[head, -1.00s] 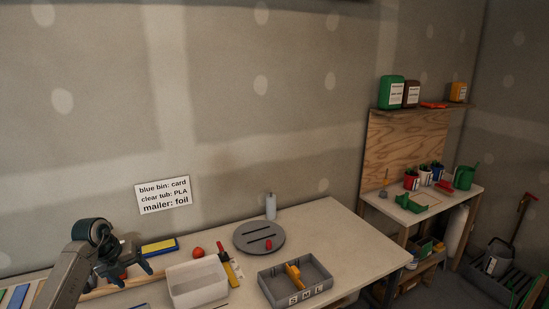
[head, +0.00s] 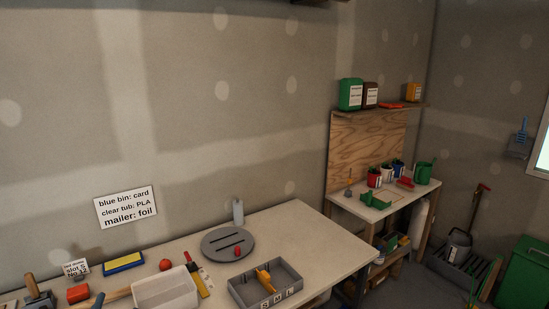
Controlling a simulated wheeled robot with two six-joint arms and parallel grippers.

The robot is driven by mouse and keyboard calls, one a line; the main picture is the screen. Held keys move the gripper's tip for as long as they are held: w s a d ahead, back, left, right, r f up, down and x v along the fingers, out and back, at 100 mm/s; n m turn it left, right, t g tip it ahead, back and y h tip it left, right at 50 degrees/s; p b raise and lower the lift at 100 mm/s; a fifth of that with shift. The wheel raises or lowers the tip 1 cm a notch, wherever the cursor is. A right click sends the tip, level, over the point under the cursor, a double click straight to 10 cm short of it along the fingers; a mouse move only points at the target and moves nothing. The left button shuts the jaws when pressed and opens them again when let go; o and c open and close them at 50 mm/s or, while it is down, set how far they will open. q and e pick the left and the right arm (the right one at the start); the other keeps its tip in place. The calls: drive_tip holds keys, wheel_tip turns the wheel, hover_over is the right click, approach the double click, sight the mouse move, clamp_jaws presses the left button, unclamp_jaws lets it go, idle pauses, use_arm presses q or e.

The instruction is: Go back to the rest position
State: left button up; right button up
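Neither of my grippers shows in the head view now, so I cannot see whether they are open or shut. The long workbench (head: 296,229) runs along the wall at the lower left. On it stand a clear tub (head: 165,291), a round grey slotted disc (head: 228,243) with a small red piece (head: 237,252) on it, and a grey divided tray (head: 246,294) with a yellow piece (head: 265,281) inside.
A blue and yellow block (head: 123,263), a red ball (head: 165,265) and a red block (head: 78,293) lie along the bench. A second table (head: 386,207) with pots stands at the right. Grey floor (head: 409,290) shows between it and a green bin (head: 527,277).

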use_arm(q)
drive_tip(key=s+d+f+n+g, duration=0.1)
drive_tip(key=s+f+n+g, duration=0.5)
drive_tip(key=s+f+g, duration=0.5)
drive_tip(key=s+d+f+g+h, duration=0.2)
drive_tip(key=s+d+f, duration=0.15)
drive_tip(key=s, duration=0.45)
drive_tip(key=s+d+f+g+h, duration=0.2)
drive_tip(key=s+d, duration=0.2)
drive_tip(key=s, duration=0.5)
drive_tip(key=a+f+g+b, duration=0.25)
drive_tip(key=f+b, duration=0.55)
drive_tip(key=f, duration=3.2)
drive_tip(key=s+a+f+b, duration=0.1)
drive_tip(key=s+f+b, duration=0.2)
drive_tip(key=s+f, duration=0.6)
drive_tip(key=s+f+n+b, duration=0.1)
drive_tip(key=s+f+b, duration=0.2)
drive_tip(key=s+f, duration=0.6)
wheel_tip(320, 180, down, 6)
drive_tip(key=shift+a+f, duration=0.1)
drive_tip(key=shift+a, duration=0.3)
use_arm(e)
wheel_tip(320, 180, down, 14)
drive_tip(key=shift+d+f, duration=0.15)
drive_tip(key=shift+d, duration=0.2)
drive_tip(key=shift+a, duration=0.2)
